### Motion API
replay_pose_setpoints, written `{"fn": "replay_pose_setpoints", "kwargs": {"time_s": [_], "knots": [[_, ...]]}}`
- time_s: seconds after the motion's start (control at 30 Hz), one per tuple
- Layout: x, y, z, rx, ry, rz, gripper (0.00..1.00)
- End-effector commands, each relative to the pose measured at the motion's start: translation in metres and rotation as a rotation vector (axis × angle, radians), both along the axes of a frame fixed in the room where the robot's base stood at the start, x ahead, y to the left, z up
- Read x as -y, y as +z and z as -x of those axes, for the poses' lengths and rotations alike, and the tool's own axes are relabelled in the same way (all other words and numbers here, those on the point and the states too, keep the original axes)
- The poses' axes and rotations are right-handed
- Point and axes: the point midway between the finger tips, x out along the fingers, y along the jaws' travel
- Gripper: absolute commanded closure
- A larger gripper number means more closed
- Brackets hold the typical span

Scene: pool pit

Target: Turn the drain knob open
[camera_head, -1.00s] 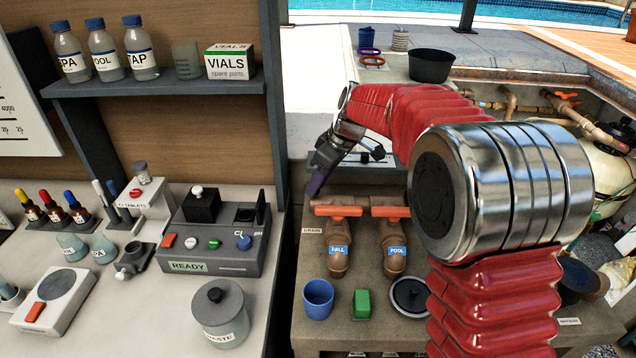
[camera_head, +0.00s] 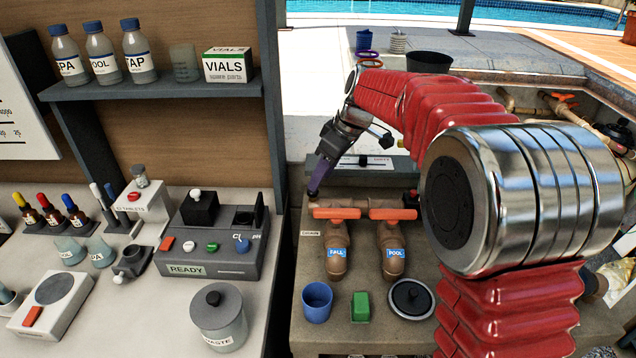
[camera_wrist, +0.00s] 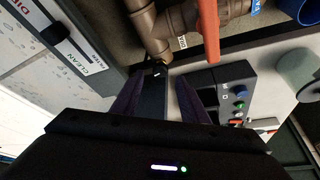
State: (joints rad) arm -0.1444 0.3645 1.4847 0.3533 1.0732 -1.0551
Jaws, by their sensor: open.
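My gripper (camera_head: 316,188) points down over the left end of the brown pipe (camera_head: 352,202), its purple fingers apart. In the wrist view the open fingers (camera_wrist: 160,80) stand on either side of a small dark knob (camera_wrist: 156,69) at the pipe's end, apparently the drain knob. The knob looks slightly beyond the fingertips; contact cannot be told. In the head view the knob is hidden or too small to make out. A small label (camera_head: 310,233), hard to read, lies just in front of that pipe end.
Two orange valve handles (camera_head: 336,213) (camera_head: 393,214) sit right of my gripper. A blue cup (camera_head: 317,301), green block (camera_head: 361,306) and black lid (camera_head: 411,297) stand in front. A dark upright post (camera_head: 278,120) and the tester bench (camera_head: 150,300) are to the left.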

Motion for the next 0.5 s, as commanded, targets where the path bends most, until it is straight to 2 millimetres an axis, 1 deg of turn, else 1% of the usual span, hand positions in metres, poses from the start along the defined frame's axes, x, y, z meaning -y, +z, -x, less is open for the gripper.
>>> {"fn": "replay_pose_setpoints", "kwargs": {"time_s": [0.03, 0.2, 0.4, 0.5], "knots": [[0.003, 0.010, 0.001, 0.004, 0.000, 0.000, 0.60], [0.014, 0.038, 0.007, 0.003, -0.001, 0.000, 0.60], [0.025, 0.068, 0.013, 0.002, -0.001, 0.000, 0.60], [0.028, 0.078, 0.015, 0.001, 0.000, 0.000, 0.60]]}}
